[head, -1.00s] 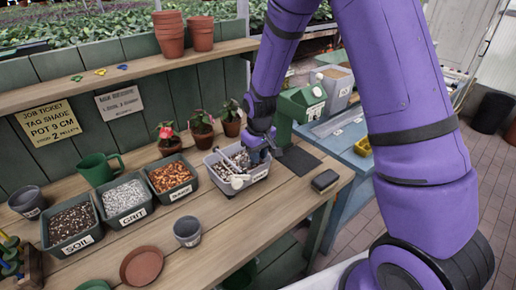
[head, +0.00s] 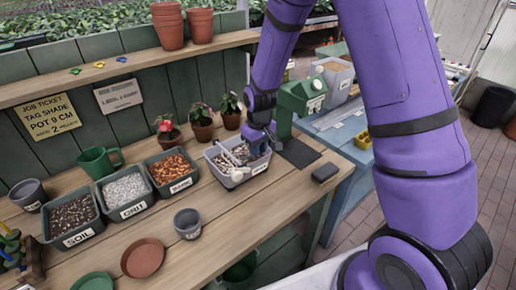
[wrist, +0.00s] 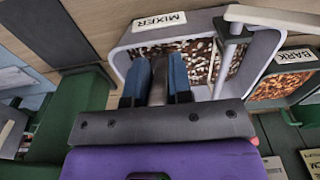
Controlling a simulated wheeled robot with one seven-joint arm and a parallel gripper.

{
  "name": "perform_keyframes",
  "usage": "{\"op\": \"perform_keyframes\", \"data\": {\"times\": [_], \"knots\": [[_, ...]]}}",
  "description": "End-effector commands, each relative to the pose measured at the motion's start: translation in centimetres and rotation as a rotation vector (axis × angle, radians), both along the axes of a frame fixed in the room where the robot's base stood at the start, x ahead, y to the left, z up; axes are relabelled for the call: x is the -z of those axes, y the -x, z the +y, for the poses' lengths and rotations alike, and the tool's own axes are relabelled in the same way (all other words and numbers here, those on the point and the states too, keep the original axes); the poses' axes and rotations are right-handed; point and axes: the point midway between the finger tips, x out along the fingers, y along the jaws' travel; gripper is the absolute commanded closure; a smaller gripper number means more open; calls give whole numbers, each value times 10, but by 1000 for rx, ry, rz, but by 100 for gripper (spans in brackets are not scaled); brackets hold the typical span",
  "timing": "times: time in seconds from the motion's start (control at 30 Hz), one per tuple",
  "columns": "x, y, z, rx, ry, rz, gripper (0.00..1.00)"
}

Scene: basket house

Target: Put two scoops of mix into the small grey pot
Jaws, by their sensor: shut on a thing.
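My gripper (wrist: 158,82) is shut on a narrow grey thing (wrist: 158,88), perhaps a scoop handle. Its lower end is hidden between the blue fingers. In the head view my gripper (head: 258,143) is down at the right side of the grey tub labelled MIXER (wrist: 122,62). The tub (head: 232,184) holds a brown, white and orange speckled mix (wrist: 200,58). A pale tool with a crossbar (wrist: 232,45) also lies across the tub. A small grey pot (head: 187,224) stands upright on the bench, left of the tub and nearer the front. Another grey pot (head: 28,195) stands at the far left.
Tubs of soil (head: 72,218), grit (head: 124,192) and bark (head: 172,170) stand left of the mixer tub. Potted flowers (head: 201,122) are behind it. A green device (head: 298,98) and a black block (head: 325,172) are to the right. A terracotta saucer (head: 143,258) lies in front.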

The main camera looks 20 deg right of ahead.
Motion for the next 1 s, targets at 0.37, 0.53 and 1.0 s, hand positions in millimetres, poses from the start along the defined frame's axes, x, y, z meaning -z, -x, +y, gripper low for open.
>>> {"op": "perform_keyframes", "data": {"times": [0.37, 0.53, 1.0], "knots": [[-29, 3, -1, 0, -14, -42, 100], [-43, 4, -1, 0, -20, -62, 100], [-83, 9, -3, 0, -38, -117, 100]]}}
